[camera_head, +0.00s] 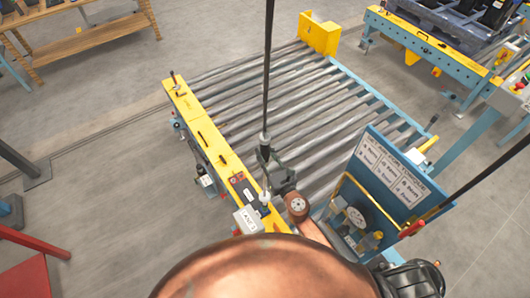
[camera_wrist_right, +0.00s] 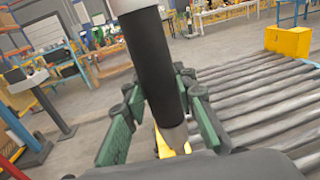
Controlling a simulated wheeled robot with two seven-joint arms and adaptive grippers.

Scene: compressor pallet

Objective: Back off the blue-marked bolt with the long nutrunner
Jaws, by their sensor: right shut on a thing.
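The long nutrunner (camera_head: 267,70) hangs upright as a thin dark rod over the left edge of the roller conveyor. My right gripper (camera_head: 268,165) is shut around its lower part, below a light collar. In the right wrist view the tool's black grip (camera_wrist_right: 152,65) passes between the green finger pads of my right gripper (camera_wrist_right: 160,132), with a grey metal end below. The tool's light lower end (camera_head: 264,197) is near the yellow side rail. I cannot make out a blue-marked bolt in either view. My left gripper is not in view.
The roller conveyor (camera_head: 290,105) has a yellow side rail (camera_head: 205,125) on its left. A small white box (camera_head: 248,220) stands near the tool. A blue torque sign (camera_head: 390,172) stands at the right, with a second dark rod (camera_head: 485,165) beside it. Grey floor is open at the left.

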